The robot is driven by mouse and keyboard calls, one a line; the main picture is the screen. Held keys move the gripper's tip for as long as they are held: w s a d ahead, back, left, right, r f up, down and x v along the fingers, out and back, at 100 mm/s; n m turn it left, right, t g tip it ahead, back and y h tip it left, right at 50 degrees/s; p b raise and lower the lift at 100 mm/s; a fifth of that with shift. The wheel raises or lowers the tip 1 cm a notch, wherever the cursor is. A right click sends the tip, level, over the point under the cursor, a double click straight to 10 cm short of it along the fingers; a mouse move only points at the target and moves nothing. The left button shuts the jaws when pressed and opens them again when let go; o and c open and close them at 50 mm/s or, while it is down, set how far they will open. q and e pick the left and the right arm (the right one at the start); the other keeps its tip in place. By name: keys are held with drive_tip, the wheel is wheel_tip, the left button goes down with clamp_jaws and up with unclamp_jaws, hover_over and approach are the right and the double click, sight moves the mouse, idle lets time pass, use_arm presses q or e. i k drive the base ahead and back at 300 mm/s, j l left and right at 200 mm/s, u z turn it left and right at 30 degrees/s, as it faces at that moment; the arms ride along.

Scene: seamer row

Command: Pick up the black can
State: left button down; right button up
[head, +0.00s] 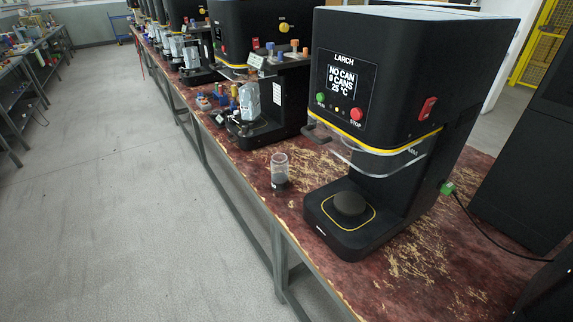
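A small upright cylinder (280,171) stands on the worn red bench top, left of the nearest seamer. Its upper part looks clear or pale and its lower part dark; I cannot tell whether it is the black can. No plainly all-black can shows. The nearest black LARCH seamer (372,100) has a round dark pad (349,204) on its base, with a yellow outline around it and no can on it. Its screen reads "NO CAN, 0 CANS, 25 °C". Neither of my grippers is in view.
The bench top (418,262) is clear in front of the seamer. A clear guard (375,157) hangs above the pad. A cable (490,228) runs right from a green plug. More machines and small parts line the bench behind. Open floor (130,190) lies left.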

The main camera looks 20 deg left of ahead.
sight(279, 162)
drive_tip(key=i+j+z, duration=0.2)
drive_tip(key=j+z, duration=0.15)
drive_tip(key=j, duration=0.35)
drive_tip(key=i+j+z, duration=0.15)
drive_tip(key=j+z, duration=0.2)
drive_tip(key=j, duration=0.45)
drive_tip(key=j+z, duration=0.4)
drive_tip(key=j, duration=0.35)
drive_tip(key=j+z, duration=0.35)
drive_tip(key=j, duration=0.45)
drive_tip(key=k+j+z, duration=0.35)
drive_tip(key=j, duration=0.4)
drive_tip(key=i, duration=0.1)
